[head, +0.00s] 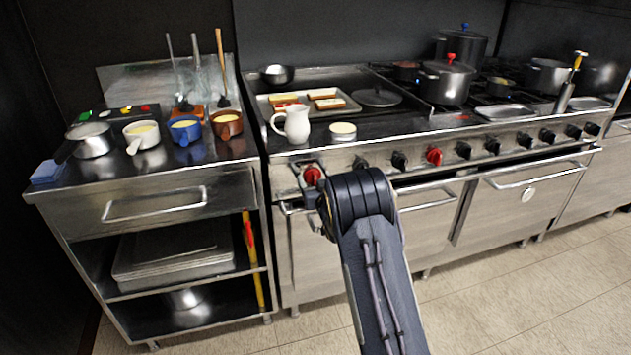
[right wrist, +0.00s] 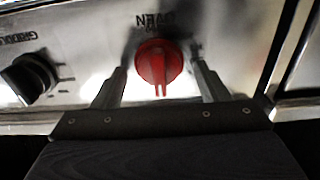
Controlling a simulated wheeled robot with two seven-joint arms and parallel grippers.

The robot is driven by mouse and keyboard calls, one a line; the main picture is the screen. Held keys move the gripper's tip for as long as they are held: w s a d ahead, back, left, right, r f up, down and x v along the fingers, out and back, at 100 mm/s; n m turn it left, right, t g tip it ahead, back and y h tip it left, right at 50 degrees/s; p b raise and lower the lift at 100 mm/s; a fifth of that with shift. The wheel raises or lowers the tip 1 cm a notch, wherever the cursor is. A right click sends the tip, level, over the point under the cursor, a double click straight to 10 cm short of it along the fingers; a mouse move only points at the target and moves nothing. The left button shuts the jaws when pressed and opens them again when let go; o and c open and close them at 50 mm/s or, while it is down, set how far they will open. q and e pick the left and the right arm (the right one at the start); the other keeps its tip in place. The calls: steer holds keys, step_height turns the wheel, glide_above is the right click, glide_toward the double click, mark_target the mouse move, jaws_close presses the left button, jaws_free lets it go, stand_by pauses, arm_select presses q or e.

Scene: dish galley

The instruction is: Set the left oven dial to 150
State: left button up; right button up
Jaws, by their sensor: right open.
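The left oven dial (head: 312,175) is a red round knob at the left end of the range's steel front panel. In the right wrist view the red dial (right wrist: 157,60) sits between the two fingers, under an upside-down label that seems to read OVEN. Its ridge with two prongs points down in that picture. My right gripper (right wrist: 160,72) is open, one finger on each side of the dial, with a gap on both sides. In the head view my arm partly hides the right gripper (head: 309,177). The dial's numbers are not readable. My left gripper is not in view.
A second red dial (head: 434,156) sits farther right among several black knobs. A black knob (right wrist: 30,78) is beside the dial in the wrist view. An oven handle (head: 428,200) runs below the panel. A white jug (head: 297,124) and a small dish (head: 343,131) stand above.

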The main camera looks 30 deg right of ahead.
steer(key=shift+c, duration=0.3)
steer(key=c, duration=0.9)
steer(key=shift+f+n+b, duration=0.15)
steer(key=shift+n+b, duration=0.35)
steer(key=shift+b, duration=0.45)
steer(key=n+b, duration=0.8)
steer(key=b, duration=0.1)
steer(key=shift+a+f+n+b, duration=0.2)
steer(key=shift+n+b, duration=0.1)
steer(key=shift+n, duration=0.1)
steer(key=n+b, duration=0.3)
steer(key=shift+n, duration=0.3)
steer(key=shift+n+b, duration=1.55)
steer(key=shift+n, duration=0.35)
steer(key=shift+r, duration=0.15)
